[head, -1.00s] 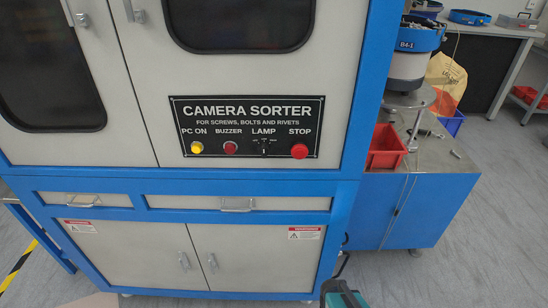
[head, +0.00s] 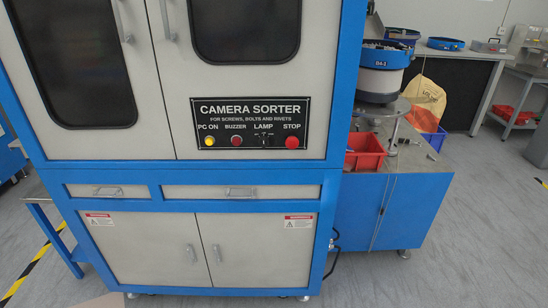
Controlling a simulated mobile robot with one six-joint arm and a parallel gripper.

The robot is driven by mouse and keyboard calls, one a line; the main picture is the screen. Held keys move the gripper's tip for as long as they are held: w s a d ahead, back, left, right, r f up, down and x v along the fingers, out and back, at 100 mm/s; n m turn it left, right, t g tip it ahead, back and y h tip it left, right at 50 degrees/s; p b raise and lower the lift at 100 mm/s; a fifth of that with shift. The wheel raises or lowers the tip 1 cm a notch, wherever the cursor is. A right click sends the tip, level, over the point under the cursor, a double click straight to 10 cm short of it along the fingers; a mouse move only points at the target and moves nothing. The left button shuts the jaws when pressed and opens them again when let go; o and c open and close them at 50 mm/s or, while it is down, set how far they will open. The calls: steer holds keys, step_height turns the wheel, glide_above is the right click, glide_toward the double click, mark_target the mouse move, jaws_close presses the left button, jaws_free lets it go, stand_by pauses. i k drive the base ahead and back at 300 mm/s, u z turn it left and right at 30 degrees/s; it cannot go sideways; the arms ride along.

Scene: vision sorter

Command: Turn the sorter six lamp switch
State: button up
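The camera sorter (head: 180,192) is a tall blue-framed cabinet with pale grey doors. Its black control panel (head: 250,110) reads "CAMERA SORTER" and sits low on the upper door at right. The lamp switch (head: 263,140) is a small black rotary knob under the word LAMP. It sits between the red buzzer button (head: 237,141) and the red stop button (head: 292,142). Its exact setting is too small to tell. No number six is readable on this machine.
A yellow PC ON button (head: 210,141) is at the panel's left. To the right stand a blue side cabinet (head: 415,210), a red bin (head: 365,152) and a blue bowl feeder (head: 380,82). A side table (head: 48,205) stands left. Grey floor is open in front and at right.

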mark_target(264, 142)
steer(key=u, duration=0.05)
steer(key=k, duration=1.55)
steer(key=u, duration=4.15)
steer(key=i, duration=0.1)
steer(key=z, duration=2.85)
steer(key=i, duration=1)
steer(key=u, duration=0.05)
